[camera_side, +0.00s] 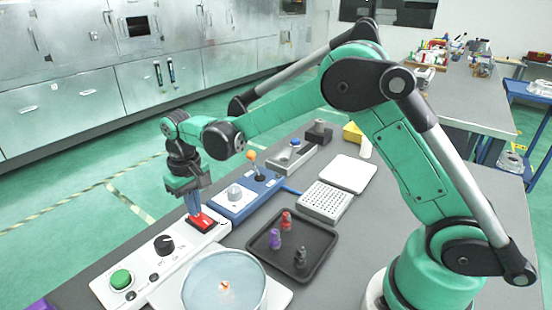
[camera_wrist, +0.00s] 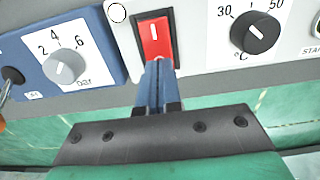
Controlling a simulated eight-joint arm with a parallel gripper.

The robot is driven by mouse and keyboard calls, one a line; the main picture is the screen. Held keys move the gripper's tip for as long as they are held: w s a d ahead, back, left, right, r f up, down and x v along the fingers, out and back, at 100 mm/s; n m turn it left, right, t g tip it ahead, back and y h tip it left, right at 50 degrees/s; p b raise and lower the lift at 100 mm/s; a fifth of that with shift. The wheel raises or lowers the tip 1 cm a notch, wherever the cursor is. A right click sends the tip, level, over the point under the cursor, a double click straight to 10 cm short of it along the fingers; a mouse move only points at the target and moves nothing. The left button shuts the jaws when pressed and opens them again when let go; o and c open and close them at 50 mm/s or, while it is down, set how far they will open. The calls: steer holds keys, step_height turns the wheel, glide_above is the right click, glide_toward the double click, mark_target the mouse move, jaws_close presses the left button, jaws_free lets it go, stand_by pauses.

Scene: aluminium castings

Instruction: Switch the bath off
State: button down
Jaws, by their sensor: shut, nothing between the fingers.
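The red rocker switch (camera_side: 205,222) sits in a black frame on the white control panel (camera_side: 186,241). In the wrist view the switch (camera_wrist: 155,38) carries a white line mark; which half is pressed in I cannot tell. My gripper (camera_side: 195,212) points down with its blue fingers together and empty. In the wrist view my gripper's fingertips (camera_wrist: 158,66) overlap the lower edge of the switch; whether they touch it I cannot tell. The round bath (camera_side: 224,285) holds clear liquid with a small orange thing in it.
The panel also has a black temperature knob (camera_side: 164,244) and a green button (camera_side: 121,279). Beside the switch is a blue unit (camera_side: 236,203) with a bar dial (camera_wrist: 65,65) and orange-tipped lever. A black tray (camera_side: 267,259) holds small coloured pieces; a white tube rack (camera_side: 327,203) lies behind.

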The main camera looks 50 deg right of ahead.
steer(key=shift+f, duration=0.35)
steer(key=shift+r, duration=3.55)
